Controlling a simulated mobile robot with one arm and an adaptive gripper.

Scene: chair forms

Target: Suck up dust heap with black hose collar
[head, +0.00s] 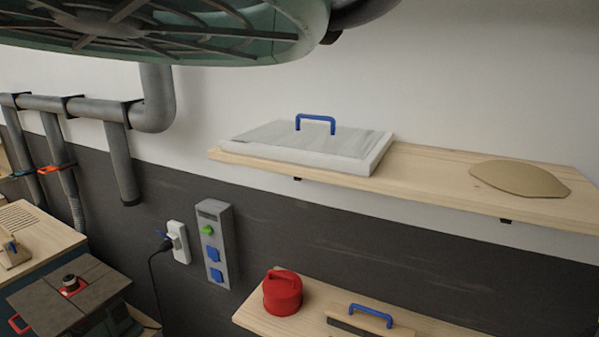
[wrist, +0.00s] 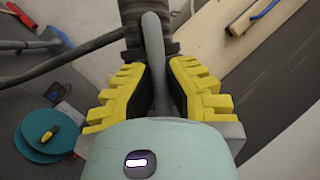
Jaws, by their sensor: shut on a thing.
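A low tan heap with a pointed right end, which looks like the dust heap (head: 520,179), lies on the right part of the upper wooden shelf (head: 430,170) in the head view. My gripper (wrist: 157,75) shows only in the wrist view. Its yellow fingers are shut on a grey curved handle bar (wrist: 153,45). Behind the bar is a dark ribbed piece, which looks like the black hose collar (wrist: 132,35). Its mouth is hidden. The heap cannot be made out in the wrist view.
A grey-white flat box (head: 375,158) with a blue handle sits left of the heap. A lower shelf (head: 245,318) holds a red can (head: 283,293) and a blue-handled brush (head: 370,321). A large green round hood (head: 180,45) hangs overhead. Grey pipes (head: 122,165) run along the left wall.

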